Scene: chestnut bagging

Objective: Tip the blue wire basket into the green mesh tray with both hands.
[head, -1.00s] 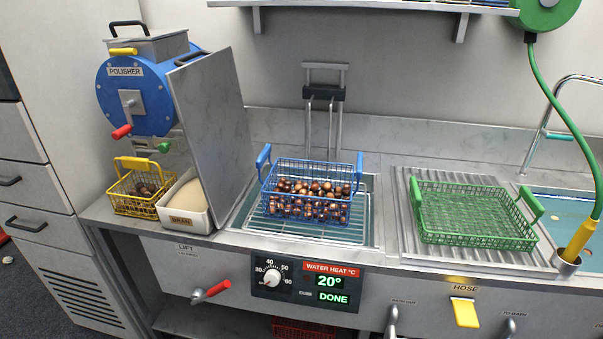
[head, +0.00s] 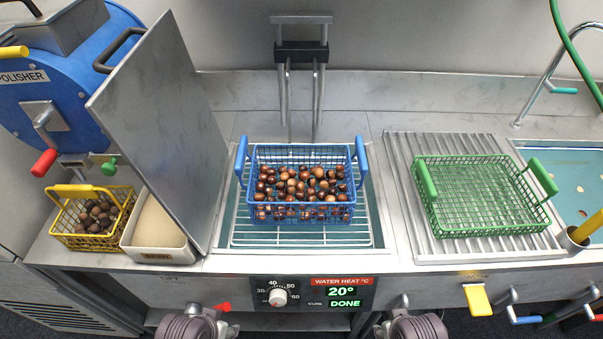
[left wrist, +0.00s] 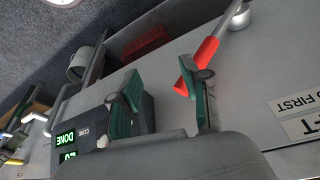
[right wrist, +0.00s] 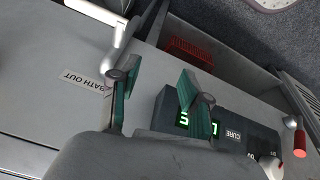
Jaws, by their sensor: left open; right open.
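The blue wire basket (head: 302,212) holds many brown chestnuts and sits upright on the wire rack over the bath in the head view. Its blue handles stand at its left and right sides. The green mesh tray (head: 480,196) lies empty on the ridged drainboard to the right. My left gripper (left wrist: 165,88) is open and empty in front of the counter's control panel, near the red lever. My right gripper (right wrist: 157,90) is open and empty in front of the same panel. Both are below and in front of the basket, apart from it. The fingertips are outside the head view.
A blue polisher (head: 60,100) with an upright metal panel (head: 165,130) stands at the left. A yellow basket (head: 92,218) of chestnuts and a white bran box (head: 158,230) sit beside it.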

